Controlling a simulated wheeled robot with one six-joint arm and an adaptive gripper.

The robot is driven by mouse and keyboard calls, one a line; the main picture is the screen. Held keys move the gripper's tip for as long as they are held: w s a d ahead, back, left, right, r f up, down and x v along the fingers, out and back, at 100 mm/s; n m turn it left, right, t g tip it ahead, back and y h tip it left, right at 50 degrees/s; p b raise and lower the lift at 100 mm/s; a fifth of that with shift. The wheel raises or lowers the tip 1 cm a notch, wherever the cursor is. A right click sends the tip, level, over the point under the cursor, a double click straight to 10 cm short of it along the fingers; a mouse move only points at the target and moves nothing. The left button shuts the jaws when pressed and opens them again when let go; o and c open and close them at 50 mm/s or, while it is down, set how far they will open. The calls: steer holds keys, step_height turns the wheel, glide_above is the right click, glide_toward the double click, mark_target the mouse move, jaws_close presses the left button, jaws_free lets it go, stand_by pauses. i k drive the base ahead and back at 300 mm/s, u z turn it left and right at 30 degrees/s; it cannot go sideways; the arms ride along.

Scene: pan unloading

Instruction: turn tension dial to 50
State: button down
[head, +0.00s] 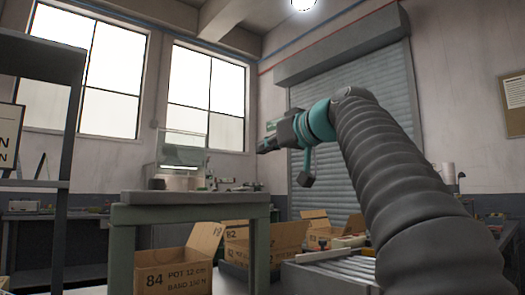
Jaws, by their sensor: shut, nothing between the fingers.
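My gripper (262,148) is shut and empty, held in the air in front of the windows and roller shutter and pointing left. No tension dial can be made out in the head view. A small pale machine with a clear upper part (182,165) appears beyond the top of a grey-green bench, left of my gripper and apart from it. Its details are too small to tell whether it carries a dial.
The grey-green bench (188,197) stands at centre left, its top largely bare. Open cardboard boxes (173,272) sit below and behind it. A roller conveyor (325,277) is at lower right. A dark shelf rack (68,130) stands at left, before a back workbench.

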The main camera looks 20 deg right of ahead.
mark_target(153, 185)
steer(key=k, duration=1)
